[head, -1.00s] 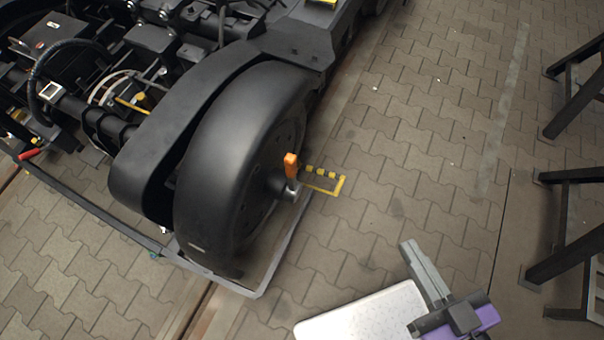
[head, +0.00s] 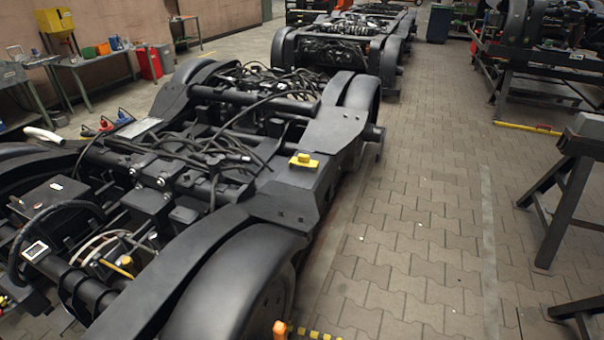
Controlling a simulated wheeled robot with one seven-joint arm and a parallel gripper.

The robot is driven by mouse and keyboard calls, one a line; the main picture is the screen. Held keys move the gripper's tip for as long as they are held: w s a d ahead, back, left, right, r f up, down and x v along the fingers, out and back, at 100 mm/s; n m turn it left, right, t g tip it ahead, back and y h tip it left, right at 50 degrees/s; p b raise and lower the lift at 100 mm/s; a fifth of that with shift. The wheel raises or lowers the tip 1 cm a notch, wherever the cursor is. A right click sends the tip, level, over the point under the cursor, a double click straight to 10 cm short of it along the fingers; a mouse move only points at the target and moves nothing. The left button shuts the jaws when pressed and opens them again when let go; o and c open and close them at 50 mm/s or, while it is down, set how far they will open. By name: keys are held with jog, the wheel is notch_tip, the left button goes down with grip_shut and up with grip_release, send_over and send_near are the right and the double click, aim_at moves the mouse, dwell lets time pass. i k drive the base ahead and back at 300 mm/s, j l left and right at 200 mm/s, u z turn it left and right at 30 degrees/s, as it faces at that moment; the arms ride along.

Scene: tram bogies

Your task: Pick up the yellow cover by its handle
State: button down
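A small yellow cover (head: 303,161) with a raised part on top, which may be its handle, lies on the flat black top of the near bogie frame (head: 300,190), right of the picture's middle. Nothing covers it from above. My gripper is not in this view, so its distance from the cover cannot be told.
The near bogie's black wheel guard (head: 240,285) fills the lower middle. Cables (head: 215,150) run left of the cover. Paved floor (head: 430,240) is open to the right, up to dark stands (head: 560,190). An orange piece (head: 280,329) shows at the bottom edge.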

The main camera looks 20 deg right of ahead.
aim_at(303, 160)
jog(key=i+l+z, duration=0.35)
jog(key=i, duration=0.15)
jog(key=i+l+z, duration=0.35)
jog(key=i, duration=0.25)
jog(key=i+z, duration=0.35)
jog(key=i, duration=0.2)
jog(key=i+u, duration=0.15)
jog(key=i, duration=0.35)
jog(key=i+l+u, duration=0.15)
jog(key=i, duration=0.35)
jog(key=i+u, duration=0.2)
jog(key=u, duration=0.2)
jog(key=i+l+u, duration=0.15)
jog(key=u, duration=0.25)
jog(key=i+l+u, duration=0.15)
jog(key=u, duration=0.25)
jog(key=i+l+u, duration=0.15)
jog(key=u, duration=0.25)
jog(key=i+l+u, duration=0.1)
jog(key=l+u, duration=0.7)
jog(key=i+l+u, duration=0.1)
jog(key=l+u, duration=0.65)
jog(key=k+l+u, duration=0.15)
jog(key=i+l, duration=0.05)
